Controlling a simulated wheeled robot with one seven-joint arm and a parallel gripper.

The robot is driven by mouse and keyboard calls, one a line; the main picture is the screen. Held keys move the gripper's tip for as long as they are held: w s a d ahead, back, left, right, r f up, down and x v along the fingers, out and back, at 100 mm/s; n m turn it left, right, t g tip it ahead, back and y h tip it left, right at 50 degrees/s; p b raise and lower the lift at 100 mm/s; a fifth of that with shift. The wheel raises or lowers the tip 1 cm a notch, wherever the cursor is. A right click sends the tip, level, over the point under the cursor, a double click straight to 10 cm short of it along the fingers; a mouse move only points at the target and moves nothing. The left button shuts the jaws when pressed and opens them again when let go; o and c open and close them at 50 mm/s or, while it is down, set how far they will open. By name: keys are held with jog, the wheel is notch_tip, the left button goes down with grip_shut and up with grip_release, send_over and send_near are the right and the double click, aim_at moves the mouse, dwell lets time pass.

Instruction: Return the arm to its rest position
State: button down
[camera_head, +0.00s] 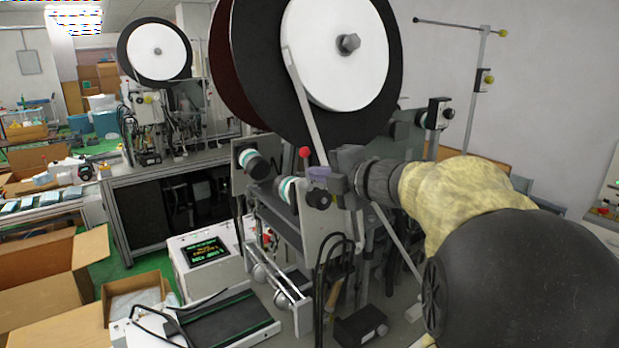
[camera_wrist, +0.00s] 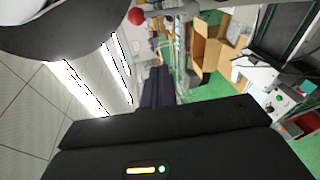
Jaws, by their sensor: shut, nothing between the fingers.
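My arm reaches in from the right of the head view, with a black rounded joint and a yellow cover. My gripper (camera_head: 322,188) is at its far end, in front of the machine below the big reel (camera_head: 345,62). It looks shut, with nothing seen held. The fingertips are small and blend with machine parts, so I cannot tell whether they touch it. In the wrist view a dark housing with a lit strip fills the bottom, and the fingertips are not clear. The dark reel edge (camera_wrist: 60,28) is at upper left there.
A red knob (camera_head: 304,152) stands close to my gripper; it also shows in the wrist view (camera_wrist: 136,15). A display box (camera_head: 205,255), a black conveyor (camera_head: 225,320) and open cardboard boxes (camera_head: 60,265) lie to the left. A second reel machine (camera_head: 157,50) stands behind. A thin stand (camera_head: 478,90) rises at right.

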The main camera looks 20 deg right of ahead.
jog(key=shift+f, duration=0.1)
dwell(0.4)
jog(key=s+f+m+g+h, duration=0.35)
jog(key=f+m+h, duration=0.35)
jog(key=f+m, duration=1.15)
jog(key=s+a+f+m+g, duration=0.2)
jog(key=s+a+f+g, duration=0.2)
jog(key=s+f, duration=0.3)
jog(key=s+a+f+m+g+b, duration=0.1)
jog(key=s+a+f+m+g, duration=0.2)
jog(key=s+f, duration=0.5)
jog(key=shift+s+a+g+y, duration=0.35)
jog(key=shift+s+g, duration=0.2)
jog(key=shift+s, duration=0.5)
jog(key=shift+d, duration=0.1)
